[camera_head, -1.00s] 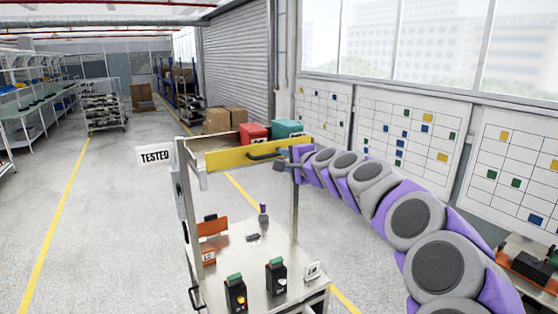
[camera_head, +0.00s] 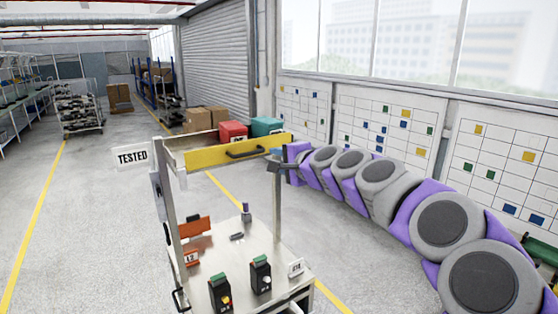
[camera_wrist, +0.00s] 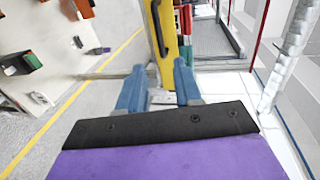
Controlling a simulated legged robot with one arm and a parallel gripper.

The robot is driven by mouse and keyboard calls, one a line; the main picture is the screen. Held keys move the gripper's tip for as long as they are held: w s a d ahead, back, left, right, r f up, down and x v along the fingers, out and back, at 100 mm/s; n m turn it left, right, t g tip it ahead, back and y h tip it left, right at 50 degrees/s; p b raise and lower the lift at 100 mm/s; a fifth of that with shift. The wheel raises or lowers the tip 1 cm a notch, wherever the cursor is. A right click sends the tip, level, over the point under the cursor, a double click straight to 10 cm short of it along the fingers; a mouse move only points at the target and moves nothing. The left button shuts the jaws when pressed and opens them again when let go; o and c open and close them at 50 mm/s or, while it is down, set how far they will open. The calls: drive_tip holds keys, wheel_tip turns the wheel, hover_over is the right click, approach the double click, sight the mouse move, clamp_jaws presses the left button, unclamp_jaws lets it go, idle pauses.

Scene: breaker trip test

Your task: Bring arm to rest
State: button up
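My gripper (camera_head: 278,160) is at the right end of a yellow-fronted drawer (camera_head: 206,158) on top of a metal cart. In the wrist view the two blue fingers (camera_wrist: 159,72) are spread with nothing between them. The drawer's dark handle (camera_head: 248,153) lies left of the gripper, and in the wrist view it shows just ahead of the fingertips (camera_wrist: 157,28). The gripper appears apart from the handle. My purple and grey arm stretches from the lower right toward the cart.
The cart's lower shelf (camera_head: 238,258) holds two black breakers with green tops (camera_head: 221,292) and orange parts (camera_head: 194,228). A "TESTED" sign (camera_head: 132,157) stands at its left. Red (camera_head: 233,131) and teal (camera_head: 265,126) bins are behind. Wall charts are behind the arm.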

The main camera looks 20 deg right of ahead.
idle(0.3)
drive_tip(key=s+a+f+n+g+y+b, duration=0.1)
drive_tip(key=s+a+f+n+g+b, duration=0.35)
drive_tip(key=s+a+f, duration=0.5)
drive_tip(key=s+a+f+n+g+b, duration=0.4)
drive_tip(key=s+a+f+n, duration=0.2)
drive_tip(key=s+f, duration=0.55)
drive_tip(key=s+d+f+n+g+h+b, duration=0.2)
drive_tip(key=s+d+f+g+h+b, duration=0.1)
drive_tip(key=s+f, duration=0.7)
drive_tip(key=s+d+f+n+g+h+b, duration=0.2)
drive_tip(key=s+d+f+g+b, duration=0.2)
drive_tip(key=s+f, duration=0.7)
drive_tip(key=s+d+g, duration=0.1)
drive_tip(key=s+d, duration=0.1)
drive_tip(key=s, duration=0.6)
drive_tip(key=shift+d+h, duration=0.4)
drive_tip(key=shift+f, duration=0.1)
